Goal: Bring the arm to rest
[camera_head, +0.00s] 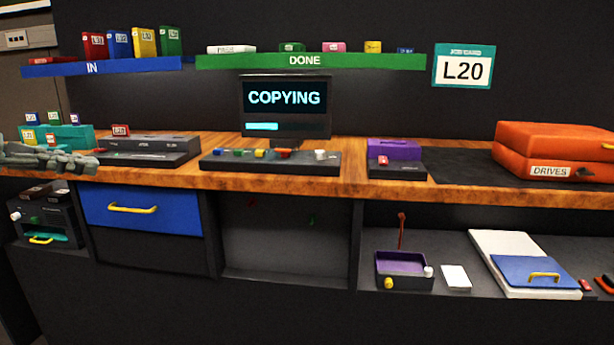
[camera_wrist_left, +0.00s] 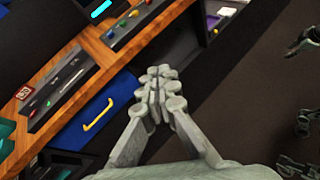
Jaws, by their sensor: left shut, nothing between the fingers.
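My left gripper (camera_head: 92,162) reaches in from the left edge in the head view, at the left end of the wooden bench. It also fills the middle of the left wrist view (camera_wrist_left: 160,84), with its fingers shut together and nothing between them. There it appears above the area beside the blue drawer (camera_wrist_left: 98,112).
The wooden bench (camera_head: 335,182) carries a black deck (camera_head: 150,150), a button panel (camera_head: 270,162), a monitor (camera_head: 285,108) reading COPYING and an orange case (camera_head: 550,150). The blue drawer (camera_head: 140,209) is below. Dark floor (camera_wrist_left: 240,100) shows clear right of the bench in the wrist view.

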